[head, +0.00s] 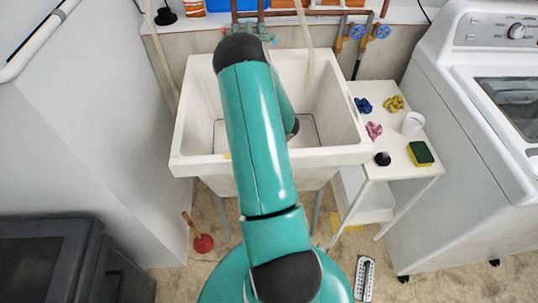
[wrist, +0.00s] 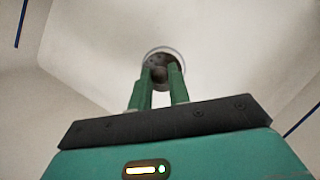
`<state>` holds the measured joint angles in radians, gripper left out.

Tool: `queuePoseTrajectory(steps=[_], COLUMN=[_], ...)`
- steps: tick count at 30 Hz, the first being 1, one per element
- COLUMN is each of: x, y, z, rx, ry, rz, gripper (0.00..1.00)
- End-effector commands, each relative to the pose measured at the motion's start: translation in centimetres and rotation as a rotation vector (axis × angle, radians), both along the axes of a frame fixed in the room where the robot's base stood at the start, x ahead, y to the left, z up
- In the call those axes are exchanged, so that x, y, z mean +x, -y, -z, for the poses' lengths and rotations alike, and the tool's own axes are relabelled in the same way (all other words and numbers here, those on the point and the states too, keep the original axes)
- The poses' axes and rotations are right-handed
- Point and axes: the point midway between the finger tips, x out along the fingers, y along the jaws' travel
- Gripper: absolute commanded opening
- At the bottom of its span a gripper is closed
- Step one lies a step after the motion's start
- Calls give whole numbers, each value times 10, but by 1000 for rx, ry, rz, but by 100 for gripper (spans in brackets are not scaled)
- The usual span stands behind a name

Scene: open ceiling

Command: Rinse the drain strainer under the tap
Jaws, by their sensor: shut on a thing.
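The white utility sink (head: 335,156) stands in the middle of the head view. My arm reaches over it and hides part of the basin. In the wrist view my gripper (wrist: 161,76) points at the round drain area on the basin floor. Its green fingers are shut on the small, dark drain strainer (wrist: 158,56), which sits within or just over a pale ring. I cannot tell whether it is seated or lifted. In the head view the gripper and strainer are hidden. The greenish tap fitting (head: 265,34) at the sink's back is partly covered by my arm.
A white side table (head: 392,150) right of the sink holds coloured cloths (head: 374,130), a white cup (head: 413,123), a dark stopper (head: 382,158) and a sponge (head: 420,154). A pale hose (head: 309,60) hangs into the sink. A washer (head: 470,140) stands at right, a plunger (head: 203,243) on the floor.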

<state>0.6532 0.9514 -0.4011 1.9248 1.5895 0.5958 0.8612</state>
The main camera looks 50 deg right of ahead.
Motion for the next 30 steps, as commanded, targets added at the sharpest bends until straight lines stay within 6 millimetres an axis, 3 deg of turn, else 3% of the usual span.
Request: queuePoseTrajectory(steps=[6,14,17,24,30], x=[1,2,5,10,11], y=[0,-6,-12,-30,-41], z=[-44,-75,-92,-154,-189], rx=[-2,-50,-120,-335,-441], ry=[3,6,15,86,160], rz=[-1,-73,-176,-517,-712], gripper=[0,0,0,0,0])
